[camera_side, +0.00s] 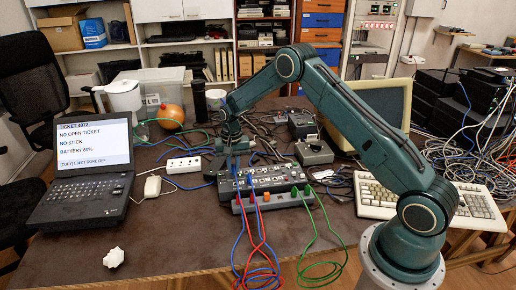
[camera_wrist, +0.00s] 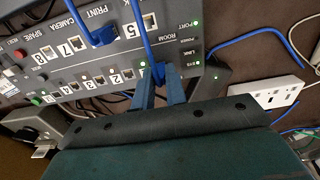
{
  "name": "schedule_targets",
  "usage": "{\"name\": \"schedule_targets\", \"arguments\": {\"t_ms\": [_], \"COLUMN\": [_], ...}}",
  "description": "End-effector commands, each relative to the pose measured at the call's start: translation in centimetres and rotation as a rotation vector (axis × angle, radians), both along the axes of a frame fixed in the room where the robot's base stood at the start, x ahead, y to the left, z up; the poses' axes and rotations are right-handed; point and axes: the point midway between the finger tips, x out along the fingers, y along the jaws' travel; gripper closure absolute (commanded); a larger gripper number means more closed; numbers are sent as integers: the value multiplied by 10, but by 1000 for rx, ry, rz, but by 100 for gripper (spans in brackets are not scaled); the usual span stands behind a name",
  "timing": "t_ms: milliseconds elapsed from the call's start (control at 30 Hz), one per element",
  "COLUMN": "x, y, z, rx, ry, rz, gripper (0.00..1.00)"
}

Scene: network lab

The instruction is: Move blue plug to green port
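A blue plug (camera_wrist: 158,73) on a blue cable sits at the port under ROOM on the dark switch panel (camera_wrist: 190,50) in the wrist view. My gripper (camera_wrist: 160,80) has one finger on each side of it; a gap shows between the fingers, but whether they press on the plug is unclear. In the side view my gripper (camera_side: 236,170) points down at the left end of the switch box (camera_side: 272,178). Another blue plug (camera_wrist: 104,35) sits in the PRINT port. A small green part (camera_wrist: 36,101) shows at the panel's lower left; I cannot tell whether it is a port.
A grey unit (camera_side: 272,202) with red, blue and green cables stands in front of the box. A laptop (camera_side: 88,160) is at left, a white power strip (camera_side: 184,165) behind left, a keyboard (camera_side: 470,208) at right. The table's front left is mostly clear.

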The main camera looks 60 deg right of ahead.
Motion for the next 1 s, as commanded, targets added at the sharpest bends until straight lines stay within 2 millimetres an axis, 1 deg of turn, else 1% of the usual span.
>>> {"name": "schedule_targets", "arguments": {"t_ms": [33,100,133,467,667,867,1000], "x": [0,0,0,0,0,0,0], "y": [0,0,0,0,0,0,0], "z": [-1,-1,-1,0,9,32,55], "rx": [0,0,0,0,0,0,-1], "ry": [1,1,1,1,0,-1,-2], "rz": [0,0,0,0,0,0,0], "gripper": [79,65,61,61,61,61,61]}}
